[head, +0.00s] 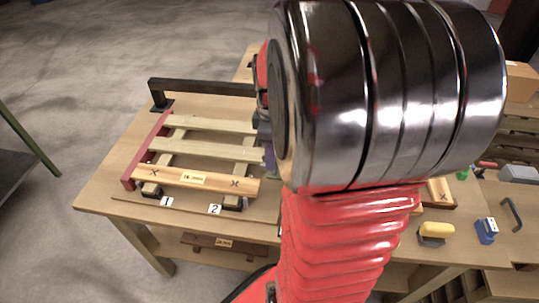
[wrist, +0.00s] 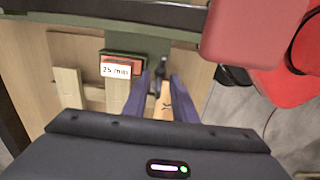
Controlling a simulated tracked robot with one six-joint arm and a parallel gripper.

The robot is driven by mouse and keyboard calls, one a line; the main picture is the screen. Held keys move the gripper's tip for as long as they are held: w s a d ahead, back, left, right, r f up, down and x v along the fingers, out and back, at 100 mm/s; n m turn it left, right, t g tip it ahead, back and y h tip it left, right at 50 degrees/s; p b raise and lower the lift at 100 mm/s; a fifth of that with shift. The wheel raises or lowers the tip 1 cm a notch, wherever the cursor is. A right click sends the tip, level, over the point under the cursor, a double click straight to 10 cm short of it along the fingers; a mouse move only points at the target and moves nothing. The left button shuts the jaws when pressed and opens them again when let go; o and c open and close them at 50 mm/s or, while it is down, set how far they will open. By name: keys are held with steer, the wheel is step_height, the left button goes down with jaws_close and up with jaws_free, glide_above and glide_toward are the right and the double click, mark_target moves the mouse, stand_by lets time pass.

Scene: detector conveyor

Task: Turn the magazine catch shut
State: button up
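In the wrist view my gripper (wrist: 163,82) has its two dark blue fingers apart, with a gap between them. A small dark upright piece (wrist: 159,70), which looks like the magazine catch, shows at the fingertips; I cannot tell if a finger touches it. Behind it is a dark green bar with a box labelled "25 /min" (wrist: 116,70). A wooden bar with a black cross lies below the gap. In the head view my arm hides the catch and most of the gripper; only a bit of purple finger (head: 270,156) shows beside the wooden slats (head: 208,149).
The slats run from a red side rail (head: 147,151) on the wooden table (head: 105,190). A dark raised bar (head: 200,87) stands at the back. A yellow-topped block (head: 435,231) and a blue block (head: 486,231) lie at the right. A red block (wrist: 250,30) is close at the wrist view's upper right.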

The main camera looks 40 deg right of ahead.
steer(key=shift+c, duration=0.5)
jaws_close()
steer(key=shift+a, duration=0.2)
steer(key=shift+d, duration=0.15)
